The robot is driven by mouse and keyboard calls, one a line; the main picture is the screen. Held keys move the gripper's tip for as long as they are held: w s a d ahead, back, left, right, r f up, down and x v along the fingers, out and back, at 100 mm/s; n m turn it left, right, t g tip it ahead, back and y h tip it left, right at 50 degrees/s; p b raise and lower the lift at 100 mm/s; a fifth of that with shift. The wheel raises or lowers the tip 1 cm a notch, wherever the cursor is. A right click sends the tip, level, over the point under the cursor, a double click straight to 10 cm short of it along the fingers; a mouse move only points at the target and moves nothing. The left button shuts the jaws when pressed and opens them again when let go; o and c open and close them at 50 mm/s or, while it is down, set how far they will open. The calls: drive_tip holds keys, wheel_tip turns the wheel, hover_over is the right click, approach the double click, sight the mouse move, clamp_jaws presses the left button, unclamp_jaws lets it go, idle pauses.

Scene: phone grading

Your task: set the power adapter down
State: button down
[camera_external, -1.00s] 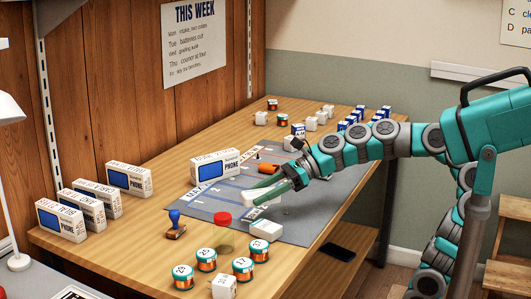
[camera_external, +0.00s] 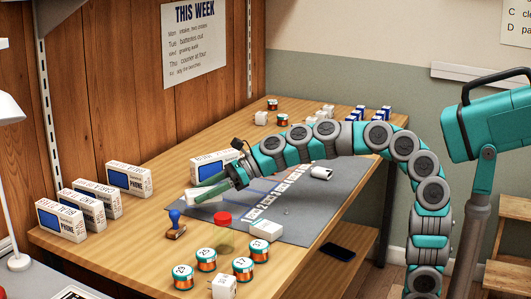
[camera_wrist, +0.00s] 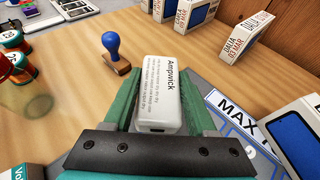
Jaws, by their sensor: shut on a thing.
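The power adapter (camera_wrist: 162,85) is a white block printed "Ampwick", with a dark port on its near end. My gripper (camera_external: 202,189) is shut on it, one green finger on each side, as the wrist view shows. In the external view the adapter (camera_external: 191,198) is partly hidden by the fingers, near the left end of the grey mat (camera_external: 318,212). I cannot tell whether it touches the surface.
A blue-handled stamp (camera_external: 175,225) stands just left of the adapter. A red-lidded see-through jar (camera_external: 222,219) and a white block (camera_external: 266,229) are in front. A phone box (camera_external: 206,168) stands behind my gripper. Bare wood (camera_wrist: 70,82) lies around the stamp.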

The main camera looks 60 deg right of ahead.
sight(202, 213)
drive_tip(key=shift+w+a+f, duration=0.15)
drive_tip(key=shift+w, duration=0.3)
drive_tip(key=shift+s+f, duration=0.1)
drive_tip(key=shift+f, duration=1.55)
drive_tip(key=shift+f, duration=0.1)
drive_tip(key=shift+c, duration=1)
unclamp_jaws()
drive_tip(key=shift+s+d+r, duration=0.1)
drive_tip(key=shift+d+r, duration=0.1)
drive_tip(key=v, duration=1.1)
drive_tip(key=shift+s+d+r, duration=0.15)
drive_tip(key=shift+s+d, duration=0.05)
